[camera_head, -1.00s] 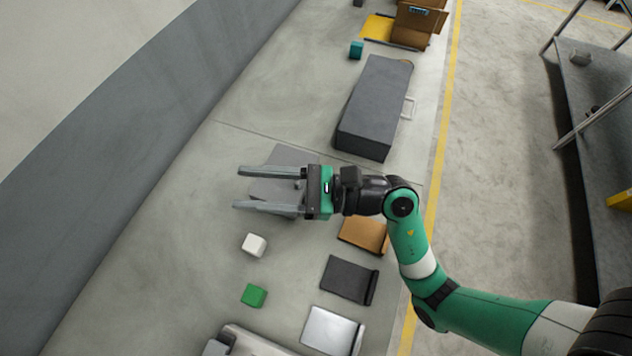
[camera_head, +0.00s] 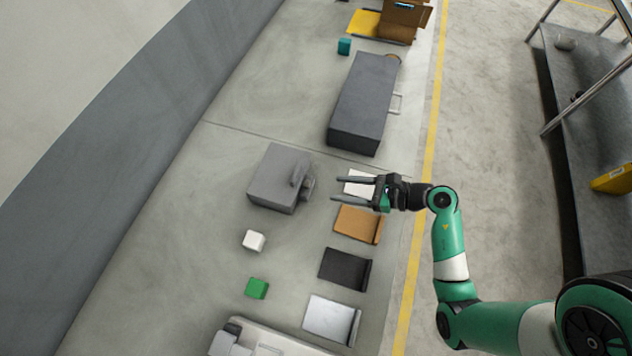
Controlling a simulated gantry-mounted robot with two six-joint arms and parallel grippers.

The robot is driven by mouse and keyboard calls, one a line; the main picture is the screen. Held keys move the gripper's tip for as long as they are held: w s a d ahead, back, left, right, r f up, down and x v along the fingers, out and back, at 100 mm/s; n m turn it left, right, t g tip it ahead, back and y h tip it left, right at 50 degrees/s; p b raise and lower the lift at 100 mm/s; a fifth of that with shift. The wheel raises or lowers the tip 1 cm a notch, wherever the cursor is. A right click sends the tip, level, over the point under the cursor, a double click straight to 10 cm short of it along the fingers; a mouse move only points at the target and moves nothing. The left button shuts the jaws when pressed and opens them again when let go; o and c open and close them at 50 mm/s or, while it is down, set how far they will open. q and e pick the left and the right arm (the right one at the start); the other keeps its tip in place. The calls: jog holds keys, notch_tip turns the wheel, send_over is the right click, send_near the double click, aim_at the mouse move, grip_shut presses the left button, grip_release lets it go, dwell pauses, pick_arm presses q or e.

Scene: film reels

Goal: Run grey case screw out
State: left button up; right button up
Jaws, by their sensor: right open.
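The grey case (camera_head: 276,178) sits on the floor-like grey surface left of centre. A grey knob-like part, which looks like the screw (camera_head: 301,178), sticks out at its right side. My right gripper (camera_head: 335,189) is open and empty to the right of the case, its two fingers pointing left toward it. The fingertips look apart from the case and the knob. The fingers pass over a white panel (camera_head: 354,184). My left gripper is not in view.
Orange (camera_head: 357,224), black (camera_head: 344,268) and silver (camera_head: 330,320) panels lie below my gripper. White (camera_head: 253,241) and green (camera_head: 257,288) cubes lie below the case. A long dark grey box (camera_head: 362,105) stands above. Free surface lies left of the case.

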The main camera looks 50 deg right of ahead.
aim_at(310, 184)
jog(key=b+x, duration=0.1)
jog(key=x, duration=0.7)
jog(key=shift+w+b, duration=0.1)
jog(key=shift+b, duration=0.25)
grip_shut()
